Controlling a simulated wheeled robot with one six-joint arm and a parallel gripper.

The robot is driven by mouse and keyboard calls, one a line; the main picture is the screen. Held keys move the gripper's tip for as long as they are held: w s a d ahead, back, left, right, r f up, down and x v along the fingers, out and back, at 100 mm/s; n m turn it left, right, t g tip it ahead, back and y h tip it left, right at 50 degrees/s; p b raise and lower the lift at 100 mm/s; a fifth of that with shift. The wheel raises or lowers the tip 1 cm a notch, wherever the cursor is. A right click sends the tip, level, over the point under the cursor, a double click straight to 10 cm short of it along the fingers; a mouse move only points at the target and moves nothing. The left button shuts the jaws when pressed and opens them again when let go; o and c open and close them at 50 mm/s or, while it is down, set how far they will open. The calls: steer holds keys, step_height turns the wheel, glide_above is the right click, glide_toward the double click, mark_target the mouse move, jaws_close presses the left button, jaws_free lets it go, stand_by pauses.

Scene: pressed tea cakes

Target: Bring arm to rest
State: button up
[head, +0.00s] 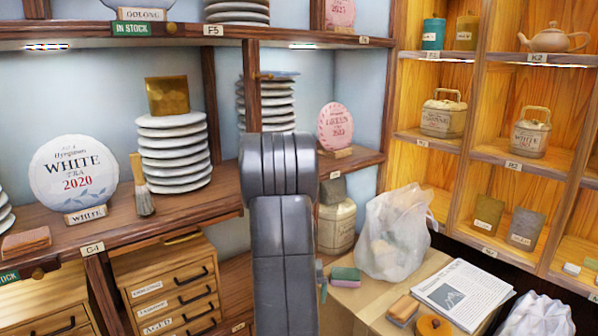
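My own grey arm (284,240) rises from the bottom edge at the middle of the head view, up to a thick rounded joint in front of the shelves. My gripper does not show in this view, so I cannot see whether it holds anything. The arm hides part of the shelf upright and the things behind it. I cannot tell whether the arm touches the shelves.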

steer(key=shift+a+f+b, duration=0.15)
steer(key=shift+f+b, duration=0.85)
steer(key=shift+f, duration=0.2)
steer(key=shift+a+f+b, duration=0.15)
steer(key=shift+f+b, duration=0.8)
steer(key=shift+f, duration=0.25)
steer(key=shift+d, duration=0.1)
